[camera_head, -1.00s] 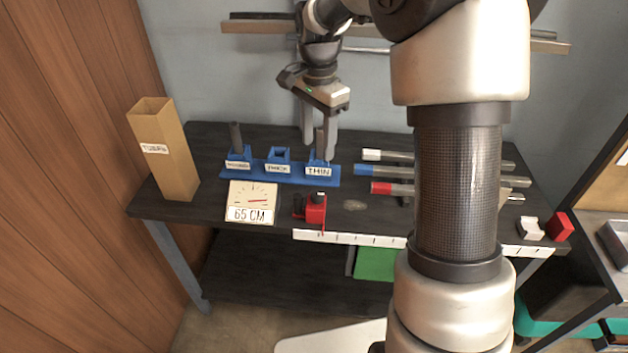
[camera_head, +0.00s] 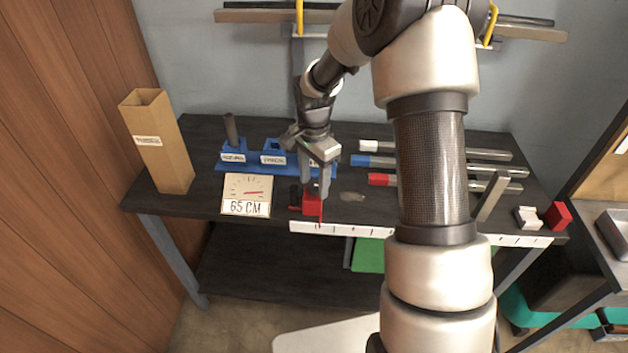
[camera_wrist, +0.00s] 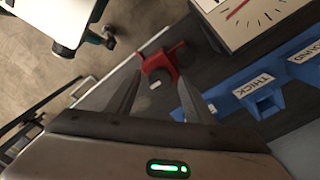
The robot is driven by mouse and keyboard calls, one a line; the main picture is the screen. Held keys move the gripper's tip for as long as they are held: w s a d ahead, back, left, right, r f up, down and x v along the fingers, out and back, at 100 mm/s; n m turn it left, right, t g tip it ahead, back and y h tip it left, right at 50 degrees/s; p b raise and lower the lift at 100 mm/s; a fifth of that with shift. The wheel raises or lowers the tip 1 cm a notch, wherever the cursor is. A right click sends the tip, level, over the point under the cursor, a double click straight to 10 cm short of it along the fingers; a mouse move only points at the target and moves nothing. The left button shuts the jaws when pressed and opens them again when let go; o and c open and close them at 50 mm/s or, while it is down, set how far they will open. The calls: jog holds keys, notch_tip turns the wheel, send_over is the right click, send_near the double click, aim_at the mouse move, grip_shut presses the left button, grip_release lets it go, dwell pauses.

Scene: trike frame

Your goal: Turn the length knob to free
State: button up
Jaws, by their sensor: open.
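A red stop block (camera_head: 313,206) sits at the table's front edge, by the white marked rail. A small dark part (camera_head: 295,196) shows at its left side; I cannot tell whether this is the length knob or how it is turned. My gripper (camera_head: 315,192) is open, pointing down just above the block and partly hiding its top. In the wrist view the red block (camera_wrist: 162,64) lies beyond the tips of the open fingers (camera_wrist: 158,92), with nothing between them. A gauge (camera_head: 247,194) left of the block has a red needle and a "65 CM" label.
A blue holder (camera_head: 230,168) with labelled sockets stands behind the gauge, a dark tube upright in its left one. A tall cardboard box (camera_head: 160,145) stands at the left. Tubes with white, blue and red (camera_head: 380,180) ends lie to the right, partly behind my arm.

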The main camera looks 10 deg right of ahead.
jog(key=c, duration=1)
jog(key=shift+c, duration=0.2)
